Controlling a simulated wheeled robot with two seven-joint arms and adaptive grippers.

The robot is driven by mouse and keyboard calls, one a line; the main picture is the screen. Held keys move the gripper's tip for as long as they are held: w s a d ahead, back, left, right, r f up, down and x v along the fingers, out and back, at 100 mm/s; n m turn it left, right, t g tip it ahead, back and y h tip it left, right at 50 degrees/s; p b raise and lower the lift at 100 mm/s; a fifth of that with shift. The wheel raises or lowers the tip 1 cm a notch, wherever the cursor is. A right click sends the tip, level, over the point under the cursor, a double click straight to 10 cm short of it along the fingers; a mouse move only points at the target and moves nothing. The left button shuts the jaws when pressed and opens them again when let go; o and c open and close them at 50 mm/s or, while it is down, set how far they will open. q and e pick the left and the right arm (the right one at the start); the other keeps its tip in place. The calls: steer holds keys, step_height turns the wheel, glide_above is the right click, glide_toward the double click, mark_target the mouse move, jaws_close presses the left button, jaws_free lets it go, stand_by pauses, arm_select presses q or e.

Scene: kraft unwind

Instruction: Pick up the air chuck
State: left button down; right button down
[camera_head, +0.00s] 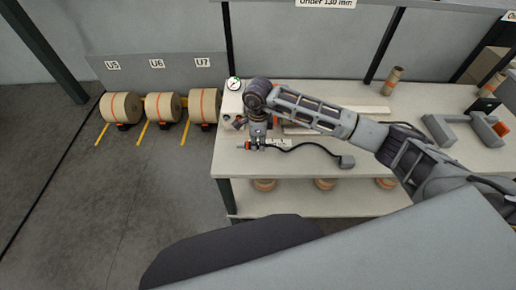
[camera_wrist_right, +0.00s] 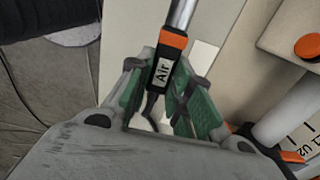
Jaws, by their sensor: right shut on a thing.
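The air chuck (camera_wrist_right: 160,72) has a metal tube, orange collars and a dark body with a white "Air" label. It lies between the green-padded fingers of my right gripper (camera_wrist_right: 158,95), which is shut on it. In the head view my right gripper (camera_head: 258,146) points down at the left end of the workbench, and an orange part of the air chuck (camera_head: 247,146) shows beside the fingers. Whether the chuck touches the bench is hard to tell. My left gripper is not in view.
A round gauge (camera_head: 233,84) stands at the back left. Long pale bars lie behind the gripper. The bench's front left is clear.

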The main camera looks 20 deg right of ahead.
mark_target(258, 144)
steer(key=shift+r+b, duration=0.4)
steer(key=shift+r, duration=2.15)
steer(key=shift+f, duration=0.15)
